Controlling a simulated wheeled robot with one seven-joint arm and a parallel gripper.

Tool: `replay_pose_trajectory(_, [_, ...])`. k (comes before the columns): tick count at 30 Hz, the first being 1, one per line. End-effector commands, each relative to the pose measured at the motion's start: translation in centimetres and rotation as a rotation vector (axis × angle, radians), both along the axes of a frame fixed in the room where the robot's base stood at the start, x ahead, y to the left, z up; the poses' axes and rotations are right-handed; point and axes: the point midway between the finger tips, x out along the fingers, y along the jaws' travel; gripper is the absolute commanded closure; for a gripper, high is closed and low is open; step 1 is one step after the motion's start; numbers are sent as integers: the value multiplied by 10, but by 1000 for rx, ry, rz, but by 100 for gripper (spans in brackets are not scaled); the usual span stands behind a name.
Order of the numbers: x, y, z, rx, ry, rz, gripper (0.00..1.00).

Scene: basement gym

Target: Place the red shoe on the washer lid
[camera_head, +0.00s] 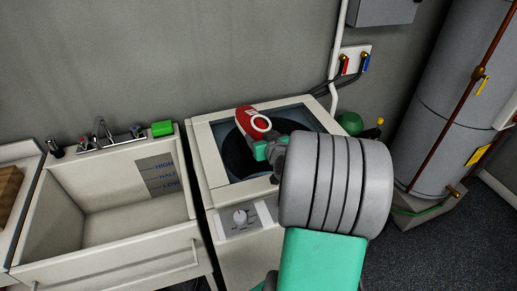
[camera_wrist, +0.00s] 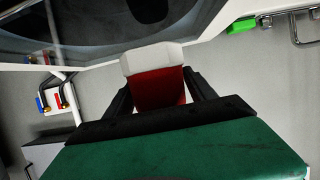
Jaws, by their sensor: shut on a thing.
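The red shoe (camera_head: 255,121), red with white parts, is over the washer lid in the head view. My gripper (camera_head: 271,149) is shut on it, at the shoe's near end. In the wrist view the shoe (camera_wrist: 157,85) shows red with a white edge between the two dark fingers of my gripper (camera_wrist: 153,98). The washer lid (camera_head: 226,133) has a dark glass window in a pale frame, and part of it is hidden by the shoe and my arm. I cannot tell whether the shoe touches the lid.
A utility sink (camera_head: 110,200) stands left of the washer (camera_head: 248,222), with a green block (camera_head: 162,128) on its back rim. A green round object (camera_head: 350,123) is behind the washer's right side. A grey tank (camera_head: 440,100) stands at right. Hoses run to wall taps (camera_head: 352,63).

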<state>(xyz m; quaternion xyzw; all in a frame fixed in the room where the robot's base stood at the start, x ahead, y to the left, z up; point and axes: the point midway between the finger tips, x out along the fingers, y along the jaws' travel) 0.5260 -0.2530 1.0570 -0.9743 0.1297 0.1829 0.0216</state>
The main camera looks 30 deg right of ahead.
Motion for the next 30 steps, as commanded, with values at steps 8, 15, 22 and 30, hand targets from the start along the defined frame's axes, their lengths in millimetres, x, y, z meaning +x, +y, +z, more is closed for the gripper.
replay_pose_trajectory(8, [27,-5,-33,-2,-5,3,90])
replay_pose_trajectory(15, [27,-6,-61,-3,-4,2,89])
replay_pose_trajectory(22, [27,-6,-63,-3,-4,2,90])
replay_pose_trajectory(30, [26,-6,-62,-1,-2,1,15])
